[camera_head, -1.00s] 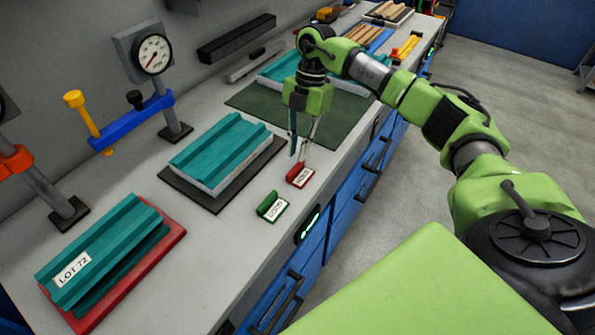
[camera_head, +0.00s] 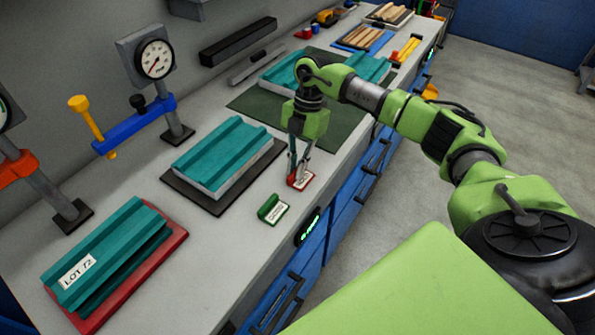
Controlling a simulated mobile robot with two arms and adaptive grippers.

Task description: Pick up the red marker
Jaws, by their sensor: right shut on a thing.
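The red marker (camera_head: 301,183), a small red block with a white label, stands on the grey bench near its front edge. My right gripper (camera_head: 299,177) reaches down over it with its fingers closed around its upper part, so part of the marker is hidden. The marker appears to be still at the bench surface. The similar green marker (camera_head: 268,206) stands just left of and nearer than the red one, apart from the gripper. My left gripper is not in view.
A teal panel lies on a dark mat (camera_head: 187,187) to the left. Another teal panel with a lot label (camera_head: 77,271) lies on a red mat (camera_head: 92,324). A dial gauge (camera_head: 153,57) stands behind. Farther teal panels lie on a green mat (camera_head: 247,101).

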